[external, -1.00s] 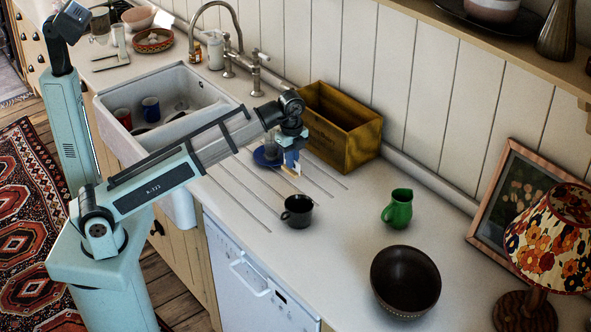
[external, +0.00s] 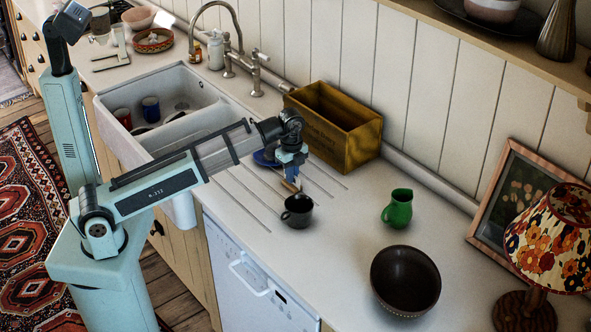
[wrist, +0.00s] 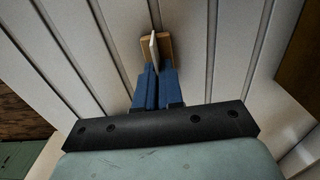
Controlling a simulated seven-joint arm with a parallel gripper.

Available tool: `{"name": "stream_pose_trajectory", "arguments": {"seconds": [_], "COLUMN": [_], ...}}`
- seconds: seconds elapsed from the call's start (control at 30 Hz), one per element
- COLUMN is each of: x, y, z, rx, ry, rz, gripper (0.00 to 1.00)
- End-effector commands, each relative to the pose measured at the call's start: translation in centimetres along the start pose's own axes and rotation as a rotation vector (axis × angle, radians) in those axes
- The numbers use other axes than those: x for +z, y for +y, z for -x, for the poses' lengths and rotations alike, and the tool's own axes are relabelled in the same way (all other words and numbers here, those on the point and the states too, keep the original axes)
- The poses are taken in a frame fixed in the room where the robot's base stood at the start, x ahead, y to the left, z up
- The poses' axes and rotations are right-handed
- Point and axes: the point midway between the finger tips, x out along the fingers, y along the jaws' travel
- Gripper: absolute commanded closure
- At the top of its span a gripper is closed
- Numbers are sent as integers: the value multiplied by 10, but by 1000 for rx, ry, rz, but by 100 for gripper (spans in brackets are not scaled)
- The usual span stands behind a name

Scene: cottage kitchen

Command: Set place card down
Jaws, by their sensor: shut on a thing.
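The place card is a small white card (wrist: 154,47) in a light wooden base (wrist: 168,46), seen at the tips of my gripper in the wrist view. My gripper (wrist: 156,70) has blue fingers shut on the card. In the external view my gripper (external: 291,182) points down over the grooved drainboard, just behind the black mug (external: 298,213). A bit of the wooden base shows below the fingers there. I cannot tell whether the base touches the counter.
A wooden crate (external: 352,143) stands behind my gripper by the wall. A blue saucer (external: 262,158) lies to its left, partly hidden. A green jug (external: 398,208) and dark bowl (external: 405,281) stand right. The sink (external: 145,88) is left.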

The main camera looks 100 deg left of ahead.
Motion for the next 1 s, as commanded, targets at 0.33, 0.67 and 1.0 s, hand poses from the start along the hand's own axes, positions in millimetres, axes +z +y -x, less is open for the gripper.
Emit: {"name": "stream_pose_trajectory", "arguments": {"seconds": [0.33,0.67,1.0], "x": [0,0,0], "y": [0,0,-1], "z": [-1,5,53], "rx": [0,0,-2], "ry": [0,0,1], "rz": [0,0,0], "gripper": [68,68,68]}}
